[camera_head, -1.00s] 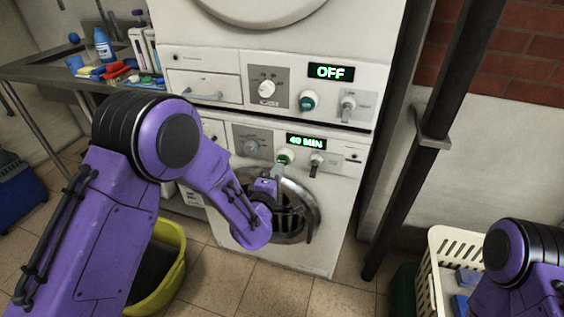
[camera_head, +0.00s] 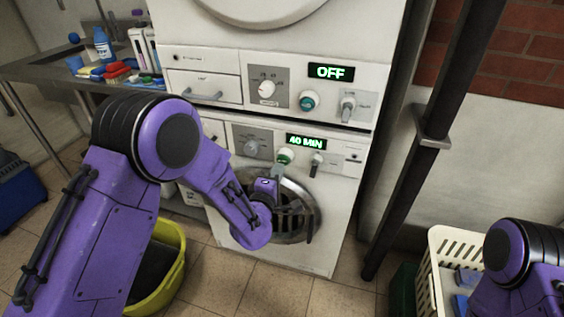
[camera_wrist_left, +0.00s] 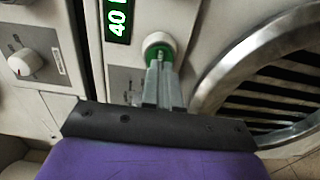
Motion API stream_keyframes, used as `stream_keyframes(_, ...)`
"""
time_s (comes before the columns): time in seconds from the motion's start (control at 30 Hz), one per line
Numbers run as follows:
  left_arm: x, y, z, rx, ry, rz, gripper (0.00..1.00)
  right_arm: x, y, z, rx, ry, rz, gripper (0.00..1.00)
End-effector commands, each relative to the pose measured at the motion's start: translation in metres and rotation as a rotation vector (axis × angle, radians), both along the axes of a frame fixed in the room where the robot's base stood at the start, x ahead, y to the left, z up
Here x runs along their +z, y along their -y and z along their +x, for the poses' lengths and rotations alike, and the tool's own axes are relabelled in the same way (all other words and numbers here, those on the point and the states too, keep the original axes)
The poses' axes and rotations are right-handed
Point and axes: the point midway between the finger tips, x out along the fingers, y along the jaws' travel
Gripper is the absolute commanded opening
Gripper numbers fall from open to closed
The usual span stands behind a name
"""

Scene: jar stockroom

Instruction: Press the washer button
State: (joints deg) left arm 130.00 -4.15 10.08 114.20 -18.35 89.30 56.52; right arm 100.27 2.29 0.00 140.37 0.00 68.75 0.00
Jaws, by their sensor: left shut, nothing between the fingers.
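The washer (camera_head: 335,205) is the lower white machine, with a round glass door. Its display (camera_head: 306,142) reads 40 MIN in green. The round washer button (camera_head: 285,156), white with a green ring, sits just below the display; it also shows in the left wrist view (camera_wrist_left: 158,42). My left gripper (camera_head: 279,169) is shut and empty, pointing at the button from below. In the left wrist view its fingertips (camera_wrist_left: 159,62) overlap the button's lower part and seem at or very near it; I cannot tell contact for sure. My right gripper is out of view.
An upper machine (camera_head: 225,62) with an OFF display stands above the washer. A dark pole (camera_head: 415,165) rises to the right. A yellow bin (camera_head: 172,275) and a white basket (camera_head: 437,250) stand on the floor. A metal sink table (camera_head: 35,70) holds bottles and brushes at left.

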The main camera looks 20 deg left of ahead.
Motion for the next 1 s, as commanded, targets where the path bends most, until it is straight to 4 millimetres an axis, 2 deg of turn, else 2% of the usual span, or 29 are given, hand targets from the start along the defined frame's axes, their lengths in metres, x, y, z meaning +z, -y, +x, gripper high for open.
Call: stream_keyframes(1.0, 0.000, 0.001, 0.018, 0.000, 0.000, 0.000, 0.00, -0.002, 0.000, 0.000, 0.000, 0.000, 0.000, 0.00)
